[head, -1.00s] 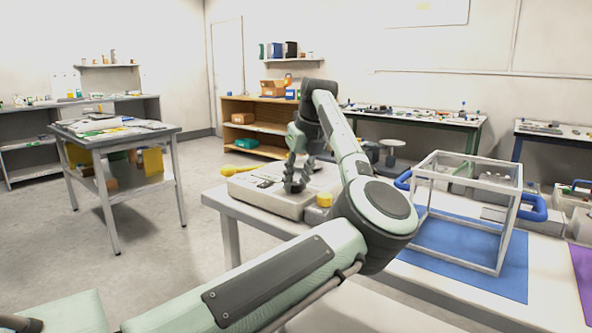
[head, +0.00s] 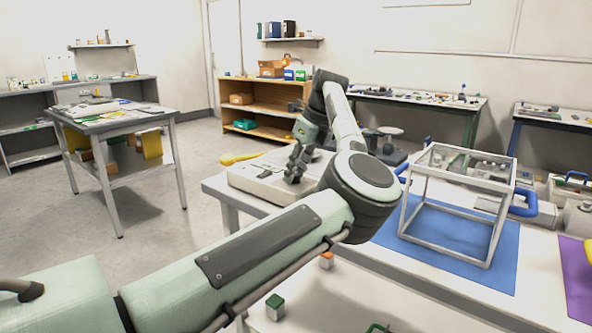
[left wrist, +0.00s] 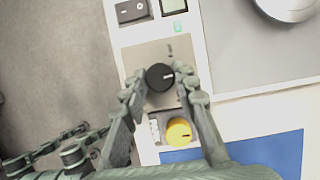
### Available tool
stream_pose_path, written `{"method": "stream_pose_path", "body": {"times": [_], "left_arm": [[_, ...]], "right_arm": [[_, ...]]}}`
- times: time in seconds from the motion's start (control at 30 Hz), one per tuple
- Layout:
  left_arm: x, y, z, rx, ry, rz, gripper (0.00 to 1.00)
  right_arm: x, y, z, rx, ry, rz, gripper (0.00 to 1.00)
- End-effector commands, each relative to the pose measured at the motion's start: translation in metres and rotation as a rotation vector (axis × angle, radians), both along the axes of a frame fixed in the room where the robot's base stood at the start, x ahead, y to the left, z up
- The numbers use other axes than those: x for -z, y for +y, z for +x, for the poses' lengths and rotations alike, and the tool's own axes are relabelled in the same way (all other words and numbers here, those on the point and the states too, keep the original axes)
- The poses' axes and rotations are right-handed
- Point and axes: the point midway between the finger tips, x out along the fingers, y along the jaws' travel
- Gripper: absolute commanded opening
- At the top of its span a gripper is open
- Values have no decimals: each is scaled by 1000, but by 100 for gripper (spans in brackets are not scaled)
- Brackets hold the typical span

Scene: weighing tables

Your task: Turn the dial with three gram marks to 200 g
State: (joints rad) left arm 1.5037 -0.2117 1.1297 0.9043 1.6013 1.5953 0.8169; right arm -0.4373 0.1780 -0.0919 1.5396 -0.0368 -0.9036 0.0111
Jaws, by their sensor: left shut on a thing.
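A black dial (left wrist: 160,77) with a white pointer line sits on the grey panel of a white scale housing (left wrist: 137,62) in the left wrist view. The pointer points to the right in that view. Small marks above the dial are too small to read. My left gripper (left wrist: 160,90) has its fingers on either side of the dial and is shut on it. In the head view my left gripper (head: 294,172) reaches down onto the white housing (head: 262,184) at the table's left end. The dial is hidden there. My right gripper is not in view.
A yellow knob (left wrist: 178,132) sits close beside the dial. A black switch (left wrist: 131,11) and a small display (left wrist: 173,5) lie beyond it. A clear framed box (head: 404,213) stands on a blue mat (head: 455,250), right of my arm. A purple mat (head: 577,280) is further right.

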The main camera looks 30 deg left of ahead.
Motion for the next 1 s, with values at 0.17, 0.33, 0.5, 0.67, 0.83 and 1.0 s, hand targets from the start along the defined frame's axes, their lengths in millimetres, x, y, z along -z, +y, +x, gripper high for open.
{"method": "stream_pose_path", "body": {"times": [0.17, 0.33, 0.5, 0.67, 0.83, 1.0], "left_arm": [[-2, 1, 0, 1, -4, 3, 0], [-2, 1, 0, 0, -3, 2, 48], [-1, 0, 0, 1, -2, 1, 49], [-3, -1, 0, 2, -2, 1, 49], [-21, -8, 0, 2, -3, 0, 49], [-56, -22, 0, 4, -6, 2, 49]], "right_arm": [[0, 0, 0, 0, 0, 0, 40], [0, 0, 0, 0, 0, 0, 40], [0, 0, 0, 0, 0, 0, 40], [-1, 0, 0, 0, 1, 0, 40], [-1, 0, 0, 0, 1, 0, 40], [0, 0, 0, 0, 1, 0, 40]]}}
